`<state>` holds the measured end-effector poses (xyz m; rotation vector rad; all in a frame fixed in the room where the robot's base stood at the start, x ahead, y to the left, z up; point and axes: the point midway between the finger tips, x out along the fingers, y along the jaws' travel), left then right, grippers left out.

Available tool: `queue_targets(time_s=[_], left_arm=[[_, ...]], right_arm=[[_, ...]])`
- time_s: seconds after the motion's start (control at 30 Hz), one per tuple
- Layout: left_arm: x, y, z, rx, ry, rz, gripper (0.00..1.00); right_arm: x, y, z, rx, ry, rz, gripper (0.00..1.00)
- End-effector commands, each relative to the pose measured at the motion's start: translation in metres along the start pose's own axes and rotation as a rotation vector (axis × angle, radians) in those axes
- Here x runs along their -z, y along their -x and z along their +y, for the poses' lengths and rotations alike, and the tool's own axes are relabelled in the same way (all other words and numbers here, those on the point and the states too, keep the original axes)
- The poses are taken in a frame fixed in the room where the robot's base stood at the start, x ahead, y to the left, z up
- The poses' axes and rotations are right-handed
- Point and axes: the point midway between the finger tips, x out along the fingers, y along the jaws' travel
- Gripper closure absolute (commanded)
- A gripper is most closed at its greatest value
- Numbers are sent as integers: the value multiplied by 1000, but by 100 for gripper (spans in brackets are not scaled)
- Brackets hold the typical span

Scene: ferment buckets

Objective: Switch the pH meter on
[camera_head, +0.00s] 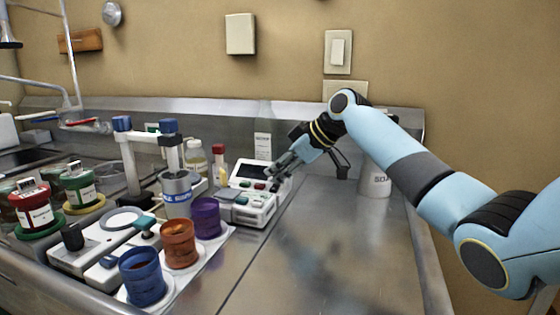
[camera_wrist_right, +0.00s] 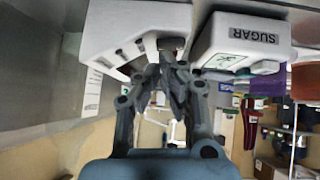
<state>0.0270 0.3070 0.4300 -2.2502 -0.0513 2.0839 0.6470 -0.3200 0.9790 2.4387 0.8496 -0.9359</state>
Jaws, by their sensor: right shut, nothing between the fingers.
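A white meter with a dark screen (camera_head: 250,171), which I take to be the pH meter, stands against the back splash, with small red and green buttons on its front panel. Its screen shows no readable digits. My right gripper (camera_head: 273,178) is shut and empty, its fingertips at the right side of that panel. In the right wrist view the white meter (camera_wrist_right: 112,28) is at the upper left, and the closed fingertips (camera_wrist_right: 168,68) are close to its button side. I cannot tell if they touch a button. My left gripper is not in view.
A white device labelled SUGAR (camera_wrist_right: 240,38) sits close beside the meter; it also shows in the head view (camera_head: 256,212). Blue (camera_head: 143,280), orange (camera_head: 180,245) and purple (camera_head: 206,218) cups stand to the left.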

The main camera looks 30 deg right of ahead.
Motion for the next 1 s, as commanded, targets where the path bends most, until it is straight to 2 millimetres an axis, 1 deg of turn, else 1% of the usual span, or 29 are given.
queue_targets(time_s=[0.33,0.5,0.77,1.0], left_arm=[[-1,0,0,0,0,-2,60],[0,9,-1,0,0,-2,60],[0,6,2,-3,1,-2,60],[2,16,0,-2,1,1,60]], right_arm=[[-1,-1,0,1,-1,0,100],[-5,-4,0,65,-67,-2,100],[-8,-7,-2,66,-66,-4,100],[-6,-5,-10,70,-67,-6,100]])
